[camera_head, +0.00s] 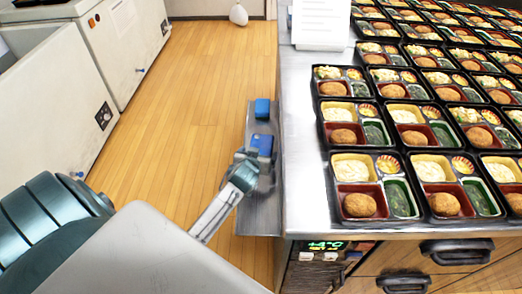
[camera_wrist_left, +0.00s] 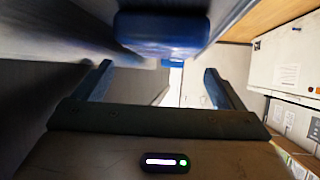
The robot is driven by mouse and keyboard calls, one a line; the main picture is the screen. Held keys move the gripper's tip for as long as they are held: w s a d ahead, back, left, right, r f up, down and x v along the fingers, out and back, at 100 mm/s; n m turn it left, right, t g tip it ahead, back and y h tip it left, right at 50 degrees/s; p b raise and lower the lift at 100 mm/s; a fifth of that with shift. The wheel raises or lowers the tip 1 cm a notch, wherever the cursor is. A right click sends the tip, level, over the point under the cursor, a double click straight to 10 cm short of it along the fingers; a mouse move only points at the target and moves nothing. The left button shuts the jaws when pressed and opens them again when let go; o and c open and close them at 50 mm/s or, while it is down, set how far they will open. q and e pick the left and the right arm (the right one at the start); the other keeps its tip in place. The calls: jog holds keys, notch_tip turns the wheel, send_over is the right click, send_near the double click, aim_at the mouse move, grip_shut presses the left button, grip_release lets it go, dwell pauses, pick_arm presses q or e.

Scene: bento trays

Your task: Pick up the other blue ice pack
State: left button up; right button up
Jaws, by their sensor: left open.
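Two blue ice packs lie on a narrow grey side shelf (camera_head: 258,222) along the left edge of the counter. The far ice pack (camera_head: 262,108) lies near the shelf's back end. The nearer ice pack (camera_head: 262,143) is right by my left gripper (camera_head: 250,164), which partly covers it. In the left wrist view my left gripper (camera_wrist_left: 158,70) is open, its two fingers spread. A blue ice pack (camera_wrist_left: 162,32) looms large at the top centre of that view, just above the gap between the fingertips. Whether they touch it cannot be told. My right gripper is not in view.
The steel counter (camera_head: 300,150) right of the shelf bears many black bento trays (camera_head: 352,222) with food. A white paper stand (camera_head: 320,22) is at its back left corner. White chest units (camera_head: 55,100) stand at the left. Wooden floor (camera_head: 190,110) between is clear.

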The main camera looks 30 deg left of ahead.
pick_arm(q)
jog(key=x, duration=0.5)
jog(key=shift+a+f, duration=0.15)
jog(key=shift+a, duration=0.05)
jog(key=shift+s, duration=0.1)
jog(key=c, duration=1)
